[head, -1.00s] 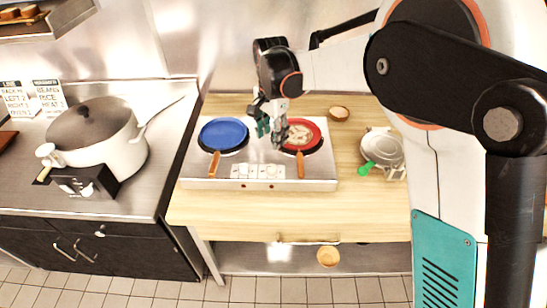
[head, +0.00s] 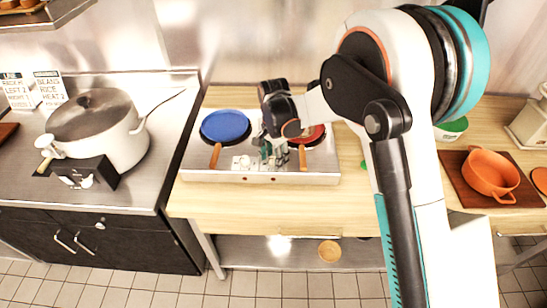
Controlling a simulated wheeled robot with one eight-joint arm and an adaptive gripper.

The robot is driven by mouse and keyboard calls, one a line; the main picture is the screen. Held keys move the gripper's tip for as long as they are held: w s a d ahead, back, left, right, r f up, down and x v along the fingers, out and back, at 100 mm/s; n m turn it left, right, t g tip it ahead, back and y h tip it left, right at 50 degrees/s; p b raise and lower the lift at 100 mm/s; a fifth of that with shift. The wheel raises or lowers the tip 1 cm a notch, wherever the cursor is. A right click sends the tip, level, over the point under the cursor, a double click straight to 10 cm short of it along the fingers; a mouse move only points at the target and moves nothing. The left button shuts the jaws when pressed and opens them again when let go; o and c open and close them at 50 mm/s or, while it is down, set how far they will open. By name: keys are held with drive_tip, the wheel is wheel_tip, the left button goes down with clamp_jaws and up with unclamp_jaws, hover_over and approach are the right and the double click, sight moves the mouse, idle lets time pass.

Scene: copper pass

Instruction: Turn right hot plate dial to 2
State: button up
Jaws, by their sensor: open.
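A steel double hot plate (head: 205,174) stands on the wooden table. A blue pan (head: 225,126) sits on its left burner. A red pan (head: 316,136) sits on its right burner, largely hidden behind my arm. The dials (head: 241,162) are on a white panel at the front middle of the hot plate. My gripper (head: 272,158) is open and low over the right part of this panel, close to the right dial. The gripper fingers cover the right dial, so its setting and any contact cannot be told.
A white pot (head: 120,146) with a dark lid stands on the left counter behind a black control box (head: 85,177). An orange pot (head: 491,174) sits on a brown board at the right. Bare table lies in front of the hot plate.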

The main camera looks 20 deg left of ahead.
drive_tip(key=c, duration=1.1)
